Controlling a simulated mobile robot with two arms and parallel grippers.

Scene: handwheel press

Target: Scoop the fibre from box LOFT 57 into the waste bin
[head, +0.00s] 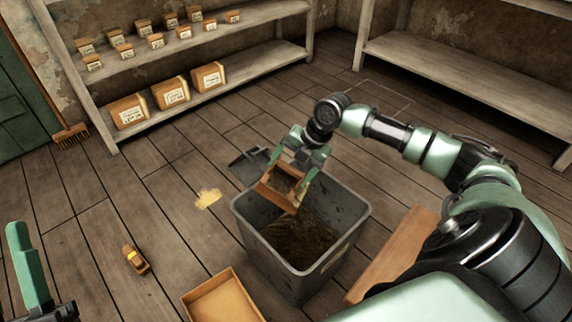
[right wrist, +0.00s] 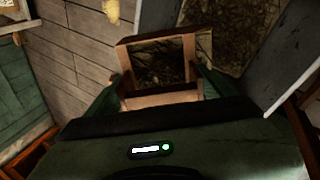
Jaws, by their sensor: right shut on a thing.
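My right gripper (head: 303,152) is shut on a small open wooden scoop (head: 268,194), tilted over the mouth of the grey waste bin (head: 262,251). In the right wrist view, the wooden scoop (right wrist: 127,57) sits between the fingers; dark fibrous matter shows inside its frame, but I cannot tell whether it lies in the scoop or is seen through it. Brown fibre (head: 300,240) lies in the bin. An open orange-brown box (head: 225,300) stands at the bottom edge, partly cut off; no LOFT 57 label is readable. My left gripper (head: 30,268) shows only partly at lower left.
A yellowish patch (head: 208,198) lies on the floor left of the bin. A small brown object with a yellow band (head: 135,261) lies further left. A plank (head: 398,252) is right of the bin. Shelves with labelled boxes (head: 170,93) stand behind. The left floor is mostly clear.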

